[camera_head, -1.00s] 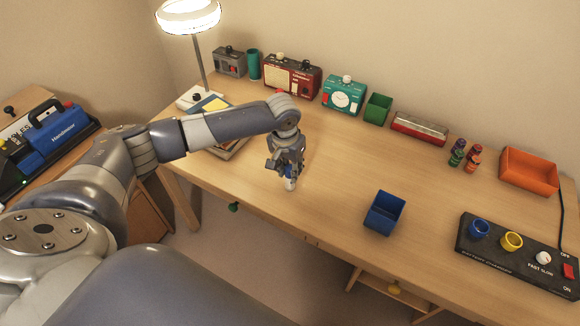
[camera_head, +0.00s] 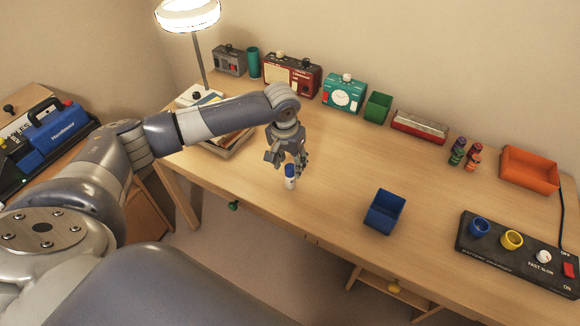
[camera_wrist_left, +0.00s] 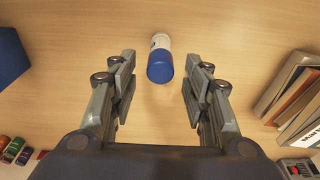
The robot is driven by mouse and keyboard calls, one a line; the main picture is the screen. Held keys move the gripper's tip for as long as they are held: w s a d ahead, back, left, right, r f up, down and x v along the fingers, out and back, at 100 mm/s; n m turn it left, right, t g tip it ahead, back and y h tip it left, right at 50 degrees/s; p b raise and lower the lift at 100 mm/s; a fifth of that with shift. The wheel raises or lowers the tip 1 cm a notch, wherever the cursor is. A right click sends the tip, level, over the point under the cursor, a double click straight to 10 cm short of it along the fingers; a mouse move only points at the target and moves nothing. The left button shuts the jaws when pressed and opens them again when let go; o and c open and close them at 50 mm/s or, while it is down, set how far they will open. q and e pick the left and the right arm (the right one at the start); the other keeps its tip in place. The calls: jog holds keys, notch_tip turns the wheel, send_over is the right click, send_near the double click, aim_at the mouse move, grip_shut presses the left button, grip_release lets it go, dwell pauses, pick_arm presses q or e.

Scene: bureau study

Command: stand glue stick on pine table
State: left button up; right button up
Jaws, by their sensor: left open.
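In the left wrist view the glue stick (camera_wrist_left: 160,60) shows blue cap towards me, just beyond and between the line of the fingertips. My left gripper (camera_head: 287,162) is open, just behind and above the glue stick in the head view. In the left wrist view its two fingers (camera_wrist_left: 159,85) are spread, with clear gaps to the glue stick on both sides. My right gripper is not in view.
A blue bin (camera_head: 384,212) stands to the right of the glue stick. Books (camera_head: 228,142) lie to the left behind my arm. A black control panel (camera_head: 520,252) and an orange tray (camera_head: 529,170) are at the right. The table's middle is clear.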

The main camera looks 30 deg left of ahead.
pick_arm(q)
notch_tip(320, 180, up, 9)
jog(key=s, duration=0.1)
jog(key=shift+s+r, duration=0.2)
